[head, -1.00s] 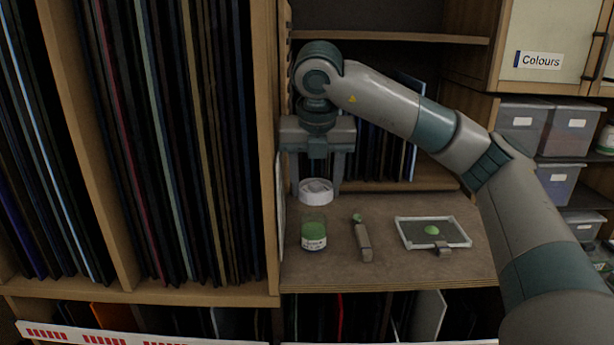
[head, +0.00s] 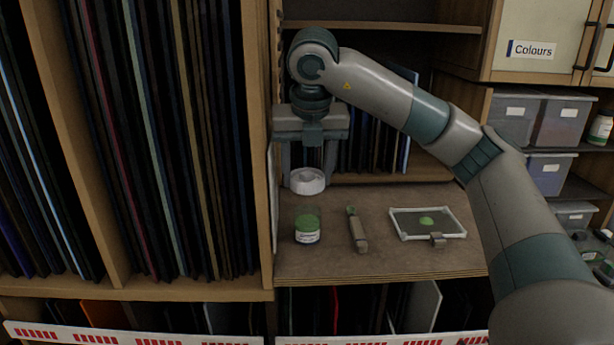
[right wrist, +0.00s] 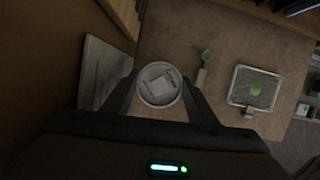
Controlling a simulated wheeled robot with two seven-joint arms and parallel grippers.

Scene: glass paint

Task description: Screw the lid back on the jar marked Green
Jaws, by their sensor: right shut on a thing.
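The glass jar (head: 307,226) stands upright on the wooden shelf board, with green paint inside and a white label whose writing is too small to read. My right gripper (head: 308,179) points down above it, shut on the round white lid (head: 307,182). In the head view a gap shows between lid and jar. In the right wrist view the lid (right wrist: 158,84) sits between the fingertips of my right gripper (right wrist: 159,88). The jar does not show there; the lid and gripper may hide it. My left gripper is out of view.
A small green-tipped tool (head: 358,231) lies right of the jar. Further right is a framed dark panel (head: 428,223) with a green blob. A tall wooden divider (head: 258,150) stands close on the left. Grey bins (head: 545,120) fill the right shelves.

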